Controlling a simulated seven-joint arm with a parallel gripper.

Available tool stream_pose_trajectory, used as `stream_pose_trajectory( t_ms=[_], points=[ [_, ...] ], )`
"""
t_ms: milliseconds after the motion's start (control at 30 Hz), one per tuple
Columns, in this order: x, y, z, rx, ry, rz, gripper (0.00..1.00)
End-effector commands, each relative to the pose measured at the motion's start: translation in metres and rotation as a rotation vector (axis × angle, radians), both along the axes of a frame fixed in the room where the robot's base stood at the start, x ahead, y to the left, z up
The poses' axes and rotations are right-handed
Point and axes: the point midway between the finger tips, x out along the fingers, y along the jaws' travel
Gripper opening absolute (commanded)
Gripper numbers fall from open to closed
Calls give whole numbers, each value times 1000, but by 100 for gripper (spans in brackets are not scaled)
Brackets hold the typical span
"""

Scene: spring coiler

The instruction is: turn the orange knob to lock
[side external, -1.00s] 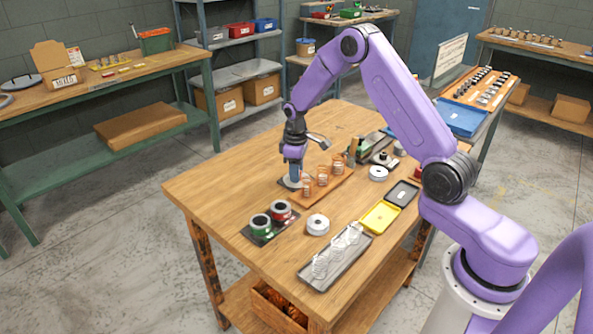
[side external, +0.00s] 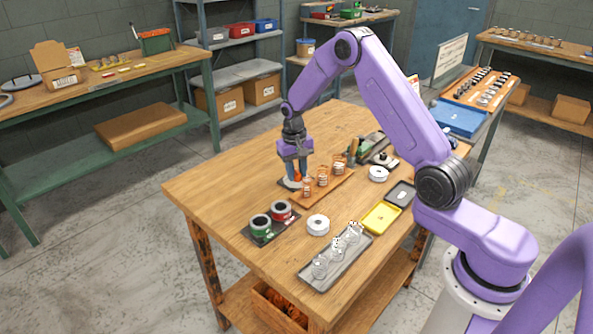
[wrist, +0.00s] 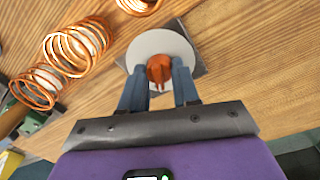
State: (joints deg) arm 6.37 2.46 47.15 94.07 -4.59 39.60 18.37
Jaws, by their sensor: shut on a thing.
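The orange knob (wrist: 160,71) sits at the middle of a pale round disc (wrist: 163,43) on a dark square base (wrist: 191,34) on the table. My gripper (wrist: 159,86) points down over it, with one blue finger on each side of the knob, shut on it. In the side external view my gripper (side external: 297,175) is at the disc, and a bit of the orange knob (side external: 298,178) shows between the fingers. I cannot tell the knob's turn angle from any mark.
Copper coils (side external: 322,177) stand on an orange-brown board (side external: 330,187) right beside my gripper. Green and red spools (side external: 270,220) stand in front. A grey tray with clear springs (side external: 337,253), a white roll (side external: 318,224) and a yellow tray (side external: 381,218) lie nearer. The table's left part is clear.

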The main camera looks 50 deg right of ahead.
Motion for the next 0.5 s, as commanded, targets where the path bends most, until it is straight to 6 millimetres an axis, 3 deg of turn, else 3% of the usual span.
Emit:
stream_pose_trajectory(
  t_ms=[500],
  points=[
    [-1, 0, -1, 1, 4, -221, 0]
  ],
)
